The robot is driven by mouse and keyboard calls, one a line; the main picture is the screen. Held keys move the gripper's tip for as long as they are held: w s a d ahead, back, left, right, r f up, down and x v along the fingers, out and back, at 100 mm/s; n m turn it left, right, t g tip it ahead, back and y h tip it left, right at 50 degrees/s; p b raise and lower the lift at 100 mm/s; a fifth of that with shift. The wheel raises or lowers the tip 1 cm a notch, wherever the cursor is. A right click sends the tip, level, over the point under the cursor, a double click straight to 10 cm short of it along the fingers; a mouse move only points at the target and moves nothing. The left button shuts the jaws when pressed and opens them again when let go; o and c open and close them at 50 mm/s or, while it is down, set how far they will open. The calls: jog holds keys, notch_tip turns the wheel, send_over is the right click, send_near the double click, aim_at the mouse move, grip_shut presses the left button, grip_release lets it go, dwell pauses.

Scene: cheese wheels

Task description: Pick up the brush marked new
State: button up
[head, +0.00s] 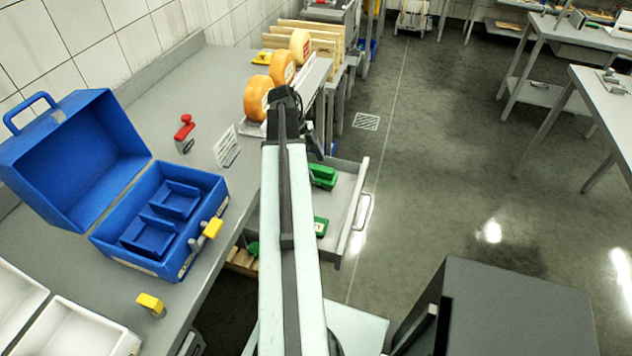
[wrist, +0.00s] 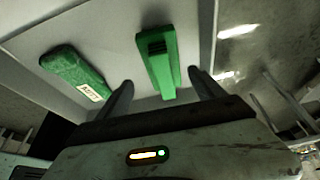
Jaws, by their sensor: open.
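Green brushes lie in an open drawer. In the wrist view, one green brush (wrist: 75,70) at the left bears a white label with short dark lettering, which I cannot read for certain. A second green brush (wrist: 158,60) lies to its right, with dark bristles or ridges at one end and no label visible. My gripper (wrist: 160,80) is open and empty, its two dark fingers on either side of the second brush's near end, apparently apart from it. In the head view, green brushes (head: 322,176) show in the drawer, partly hidden by my arm.
The open drawer (head: 345,215) juts from under the grey counter (head: 215,75). On the counter are an open blue case (head: 150,265), a red-handled item (head: 184,130), a white sign (head: 226,148) and orange cheese wheels (head: 257,97).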

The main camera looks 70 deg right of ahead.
aim_at(322, 174)
jog(key=shift+s+f, duration=0.2)
jog(key=shift+f, duration=0.2)
jog(key=b+x, duration=0.4)
jog(key=x, duration=0.1)
jog(key=shift+d+b, duration=0.35)
jog(key=shift+s+r, duration=0.1)
jog(key=shift+r, duration=0.05)
jog(key=shift+c, duration=0.4)
jog(key=c, duration=1.6)
notch_tip(322, 174, up, 10)
jog(key=p, duration=1)
jog(key=shift+r+p, duration=0.1)
jog(key=shift+p, duration=0.2)
